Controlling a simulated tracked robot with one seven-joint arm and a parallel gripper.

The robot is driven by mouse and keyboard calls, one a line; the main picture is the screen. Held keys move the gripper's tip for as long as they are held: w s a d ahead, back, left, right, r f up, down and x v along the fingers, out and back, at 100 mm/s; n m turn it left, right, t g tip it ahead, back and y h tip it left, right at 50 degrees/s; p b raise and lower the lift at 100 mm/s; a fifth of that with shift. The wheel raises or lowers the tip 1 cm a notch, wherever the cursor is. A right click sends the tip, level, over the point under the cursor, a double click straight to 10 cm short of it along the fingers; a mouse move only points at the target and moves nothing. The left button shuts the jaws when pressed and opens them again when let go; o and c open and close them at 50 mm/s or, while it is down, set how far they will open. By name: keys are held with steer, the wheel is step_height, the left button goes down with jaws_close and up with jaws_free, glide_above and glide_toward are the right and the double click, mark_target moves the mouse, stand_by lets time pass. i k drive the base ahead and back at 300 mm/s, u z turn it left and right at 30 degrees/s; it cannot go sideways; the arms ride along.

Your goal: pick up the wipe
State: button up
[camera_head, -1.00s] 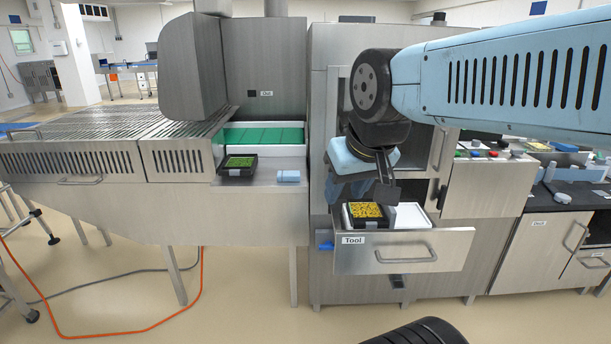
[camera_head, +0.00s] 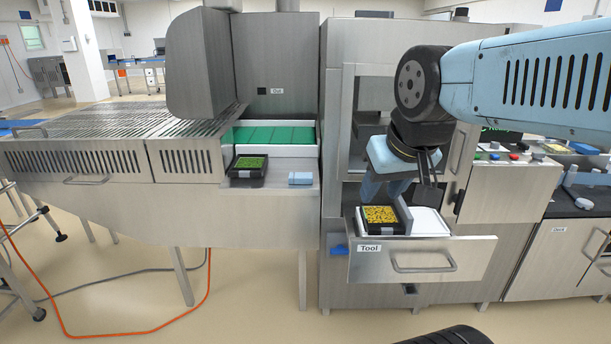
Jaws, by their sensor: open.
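The wipe, seemingly the small light-blue folded pad (camera_head: 300,178), lies flat on the steel ledge left of the tall cabinet. My gripper (camera_head: 428,178) hangs from my blue arm at the right, above the open drawer and well to the right of the wipe. Its dark fingers point down and are partly seen edge-on. It is open, and nothing shows between the fingers.
The drawer (camera_head: 420,262) labelled Tool stands open, with a black tray of yellow pieces (camera_head: 381,214) inside. A black tray of green pieces (camera_head: 249,167) sits left of the wipe, before the green belt (camera_head: 273,136). The cabinet edge separates gripper and ledge.

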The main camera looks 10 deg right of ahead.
mark_target(295, 178)
steer(key=z, duration=0.25)
steer(key=i, duration=0.9)
steer(key=u, duration=0.4)
